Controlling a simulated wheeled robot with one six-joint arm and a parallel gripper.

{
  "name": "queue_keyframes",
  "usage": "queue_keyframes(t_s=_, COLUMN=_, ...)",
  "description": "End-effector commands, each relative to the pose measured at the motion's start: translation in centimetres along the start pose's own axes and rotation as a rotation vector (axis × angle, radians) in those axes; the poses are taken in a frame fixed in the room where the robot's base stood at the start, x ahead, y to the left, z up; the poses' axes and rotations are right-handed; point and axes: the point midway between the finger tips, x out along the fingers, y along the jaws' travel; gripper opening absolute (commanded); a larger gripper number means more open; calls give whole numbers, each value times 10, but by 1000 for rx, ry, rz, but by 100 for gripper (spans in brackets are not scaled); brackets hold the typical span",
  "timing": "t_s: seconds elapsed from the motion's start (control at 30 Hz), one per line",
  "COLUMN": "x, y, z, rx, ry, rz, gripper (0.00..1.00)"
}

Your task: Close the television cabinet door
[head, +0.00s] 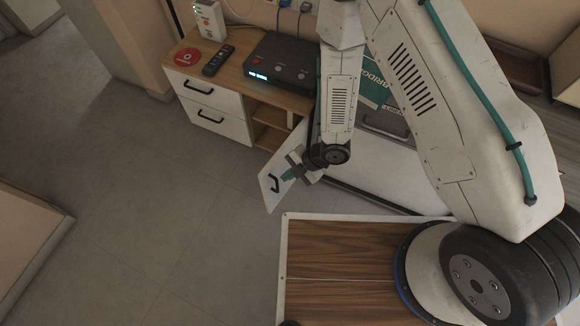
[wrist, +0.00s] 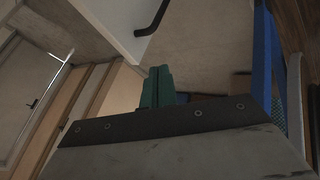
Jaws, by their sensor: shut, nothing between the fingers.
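The television cabinet (head: 240,75) has a wood top and white fronts. Its white door (head: 270,201) stands open on the right, swung out toward me, with a black handle (head: 275,184) near its free edge. An open wooden shelf space (head: 270,134) shows behind it. My gripper (head: 288,174) has teal fingers and is at the door's handle side, close to the handle; I cannot tell if it touches. In the wrist view, the gripper (wrist: 158,87) has its fingers together and empty, with the black handle (wrist: 152,18) above on a white panel (wrist: 122,22). My arm hides part of the door.
On the cabinet stand a black set-top box (head: 283,60), a remote (head: 218,61), a red disc (head: 188,56) and a white router (head: 209,20). Two drawers (head: 208,104) are shut at left. A green box (head: 376,75) stands behind my arm. Grey floor (head: 160,210) is clear on the left.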

Motion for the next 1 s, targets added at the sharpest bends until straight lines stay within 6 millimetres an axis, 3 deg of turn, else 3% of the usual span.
queue_keyframes(t_s=0.17, x=38, y=-1, z=0, rx=0, ry=0, rz=-2, gripper=0)
queue_keyframes(t_s=0.3, x=46, y=21, z=0, rx=-2, ry=-1, rz=3, gripper=0)
queue_keyframes(t_s=0.5, x=53, y=34, z=1, rx=1, ry=-2, rz=1, gripper=0)
queue_keyframes(t_s=0.8, x=54, y=36, z=1, rx=3, ry=-2, rz=1, gripper=0)
queue_keyframes(t_s=0.83, x=73, y=55, z=-16, rx=-15, ry=3, rz=1, gripper=0)
queue_keyframes(t_s=1.0, x=55, y=39, z=2, rx=16, ry=-9, rz=8, gripper=0)
